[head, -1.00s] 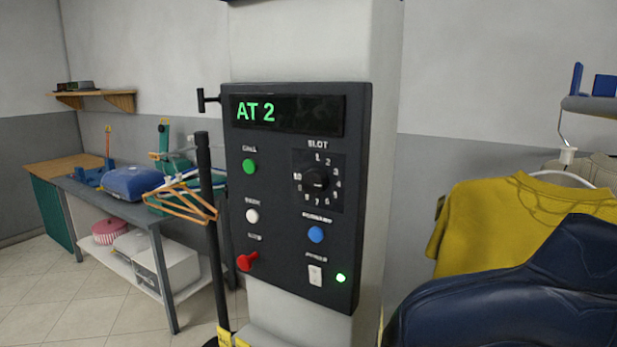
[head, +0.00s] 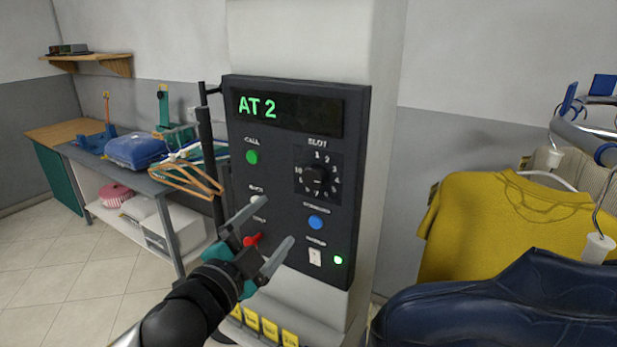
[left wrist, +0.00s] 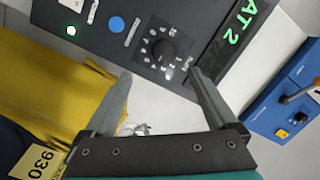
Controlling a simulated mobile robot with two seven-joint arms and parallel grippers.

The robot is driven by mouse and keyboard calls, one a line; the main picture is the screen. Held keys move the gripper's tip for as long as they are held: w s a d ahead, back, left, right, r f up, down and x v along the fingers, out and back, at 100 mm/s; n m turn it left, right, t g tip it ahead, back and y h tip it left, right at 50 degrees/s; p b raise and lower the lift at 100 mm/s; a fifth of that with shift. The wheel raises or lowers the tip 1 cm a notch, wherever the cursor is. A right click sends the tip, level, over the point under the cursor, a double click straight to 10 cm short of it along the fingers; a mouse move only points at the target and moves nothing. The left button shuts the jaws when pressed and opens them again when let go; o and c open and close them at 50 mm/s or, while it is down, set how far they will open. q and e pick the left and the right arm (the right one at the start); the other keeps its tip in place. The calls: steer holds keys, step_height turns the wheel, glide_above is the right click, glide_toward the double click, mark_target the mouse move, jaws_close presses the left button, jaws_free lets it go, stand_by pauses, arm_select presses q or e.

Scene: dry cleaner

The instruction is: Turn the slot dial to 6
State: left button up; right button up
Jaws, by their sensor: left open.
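The slot dial (head: 315,180) is a black round knob ringed by white numbers on the dark control panel (head: 288,225). The display (head: 288,111) above it reads "AT 2" in green. In the head view my left gripper (head: 266,236) is open and empty, in front of the panel's lower left, below the dial. In the left wrist view the dial (left wrist: 163,50) lies beyond the open fingers (left wrist: 162,90), apart from them. Which number the dial points to is too small to tell. My right gripper is not in view.
A yellow shirt (head: 480,225) and dark blue garment (head: 500,305) hang at right. A workbench (head: 105,180) stands at left.

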arm_select(q)
steer(key=r, duration=0.1)
steer(key=p, duration=0.1)
glide_toward(312, 180)
steer(key=x, duration=0.8)
steer(key=shift+w, duration=0.2)
steer(key=c, duration=1.4)
